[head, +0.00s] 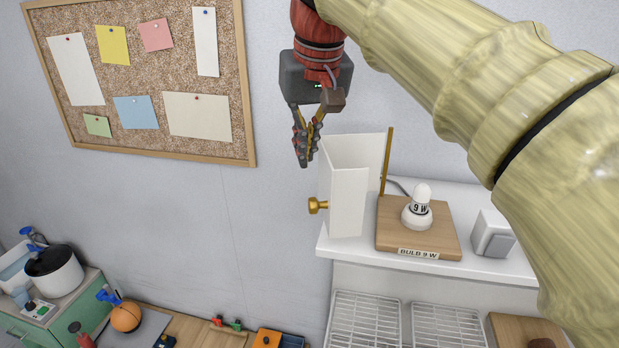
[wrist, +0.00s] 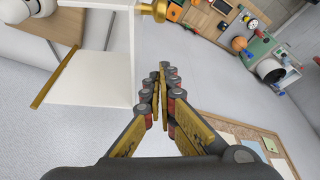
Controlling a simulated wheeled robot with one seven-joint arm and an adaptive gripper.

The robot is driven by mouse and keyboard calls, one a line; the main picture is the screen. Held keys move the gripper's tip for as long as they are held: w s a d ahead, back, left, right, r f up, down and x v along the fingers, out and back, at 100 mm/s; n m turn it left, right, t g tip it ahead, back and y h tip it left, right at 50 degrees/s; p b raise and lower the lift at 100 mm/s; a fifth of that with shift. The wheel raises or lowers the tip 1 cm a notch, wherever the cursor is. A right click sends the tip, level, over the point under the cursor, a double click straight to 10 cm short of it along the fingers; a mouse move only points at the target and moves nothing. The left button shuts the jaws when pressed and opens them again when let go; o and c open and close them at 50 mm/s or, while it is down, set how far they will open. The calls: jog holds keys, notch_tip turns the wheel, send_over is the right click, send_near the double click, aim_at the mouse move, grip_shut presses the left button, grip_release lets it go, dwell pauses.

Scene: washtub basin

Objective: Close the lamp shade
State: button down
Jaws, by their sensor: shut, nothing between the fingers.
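The lamp shade (head: 347,190) is a white angular panel, swung open to the left of the bulb (head: 419,210). It has a brass knob (head: 317,205) on its left side. A thin wooden post (head: 387,160) stands between shade and bulb, on the wooden lamp base (head: 440,232). The bulb is uncovered. My gripper (head: 305,160) is shut and empty, pointing down at the upper left of the shade. In the wrist view my fingertips (wrist: 166,68) are beside the white shade (wrist: 100,50), apart from the knob (wrist: 155,9).
The lamp stands on a white shelf (head: 480,265) with a grey-white box (head: 492,235) at its right. Wire racks (head: 365,315) are below. A cork board (head: 150,75) hangs at the upper left. The wall space left of the shade is clear.

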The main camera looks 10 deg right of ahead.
jog(key=f, duration=0.1)
jog(key=s+f, duration=0.1)
jog(key=f, duration=0.1)
jog(key=s+f+p, duration=0.1)
jog(key=shift+s+d+f, duration=0.15)
jog(key=shift+d+f, duration=0.05)
jog(key=shift+f, duration=0.2)
jog(key=shift+s+d, duration=0.1)
jog(key=shift+s, duration=0.1)
